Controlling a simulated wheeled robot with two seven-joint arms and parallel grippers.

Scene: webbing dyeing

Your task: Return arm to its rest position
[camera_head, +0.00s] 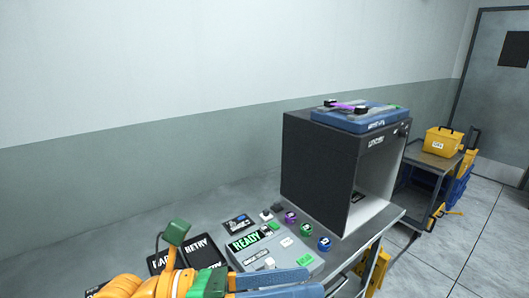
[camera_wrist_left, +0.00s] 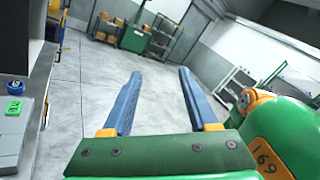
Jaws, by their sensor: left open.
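My left gripper (camera_head: 314,282) comes in at the bottom of the head view, with its blue fingers pointing right. It is in front of the grey control panel (camera_head: 297,262) on the bench. In the left wrist view, the two blue fingers of the left gripper (camera_wrist_left: 159,74) stand apart with nothing between them, and grey floor shows beyond. My right gripper is in neither view.
A dark box-shaped machine (camera_head: 318,165) with an open front stands on the bench, with a blue tray (camera_head: 372,122) on top. The panel has a green READY sign (camera_head: 245,242). A cart with a yellow box (camera_head: 442,141) stands at right.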

